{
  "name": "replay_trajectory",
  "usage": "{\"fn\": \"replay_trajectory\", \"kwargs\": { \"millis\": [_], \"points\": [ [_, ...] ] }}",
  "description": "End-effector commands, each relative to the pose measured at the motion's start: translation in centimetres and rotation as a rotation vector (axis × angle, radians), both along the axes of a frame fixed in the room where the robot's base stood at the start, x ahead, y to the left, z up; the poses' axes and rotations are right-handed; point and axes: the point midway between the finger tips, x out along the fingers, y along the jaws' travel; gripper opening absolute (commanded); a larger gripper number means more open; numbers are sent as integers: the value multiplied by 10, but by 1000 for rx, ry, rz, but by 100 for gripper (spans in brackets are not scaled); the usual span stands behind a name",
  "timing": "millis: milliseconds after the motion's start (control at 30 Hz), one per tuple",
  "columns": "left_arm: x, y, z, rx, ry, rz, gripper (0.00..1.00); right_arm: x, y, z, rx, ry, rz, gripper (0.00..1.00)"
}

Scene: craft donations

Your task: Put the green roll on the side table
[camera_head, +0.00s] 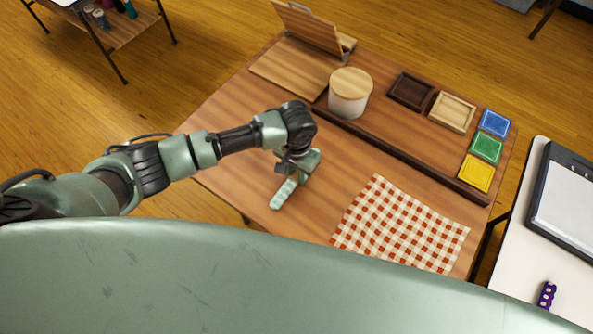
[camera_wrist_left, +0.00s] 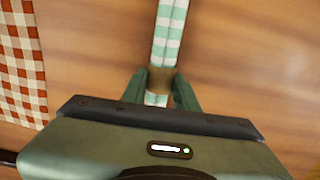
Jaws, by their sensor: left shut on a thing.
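The green roll (camera_head: 284,193) is a slim green-and-white striped roll. In the left wrist view the roll (camera_wrist_left: 168,35) has a brown band around its middle. My left gripper (camera_head: 296,174) is shut on it at the band, its fingers (camera_wrist_left: 160,85) on either side. The roll is over the near-left part of the wooden table (camera_head: 230,150); whether it touches the top I cannot tell. A white-topped table (camera_head: 525,245) stands at the right, and another table with a lower wooden shelf (camera_head: 130,28) stands at the far left. My right gripper is not in view.
A checked cloth (camera_head: 400,225) lies right of the roll. Behind are a lidded white canister (camera_head: 349,92), a wooden stand (camera_head: 308,28), two small wooden trays (camera_head: 452,111) and coloured squares (camera_head: 486,148). The right table holds a dark-framed board (camera_head: 565,200) and a purple item (camera_head: 546,295).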

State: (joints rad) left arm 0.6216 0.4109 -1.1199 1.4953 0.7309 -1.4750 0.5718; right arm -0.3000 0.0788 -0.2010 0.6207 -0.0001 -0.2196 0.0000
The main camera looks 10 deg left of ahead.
Motion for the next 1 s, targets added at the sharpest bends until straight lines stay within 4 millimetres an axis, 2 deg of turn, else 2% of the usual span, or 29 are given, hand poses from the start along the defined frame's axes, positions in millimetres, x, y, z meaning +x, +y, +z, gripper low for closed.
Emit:
{"fn": "replay_trajectory", "kwargs": {
  "millis": [33, 100, 400, 533, 1000],
  "points": [
    [0, 0, -1, 0, 1, 0, 35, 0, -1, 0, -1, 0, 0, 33],
    [0, 0, -1, 0, 0, 0, 51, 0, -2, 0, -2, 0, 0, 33],
    [0, 0, 0, 0, 0, 0, 51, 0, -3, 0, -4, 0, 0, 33],
    [1, -1, 9, -3, -1, 0, 51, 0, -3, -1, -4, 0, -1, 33],
    [1, 0, 100, -2, -2, 0, 51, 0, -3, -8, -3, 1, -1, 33]
  ]
}}
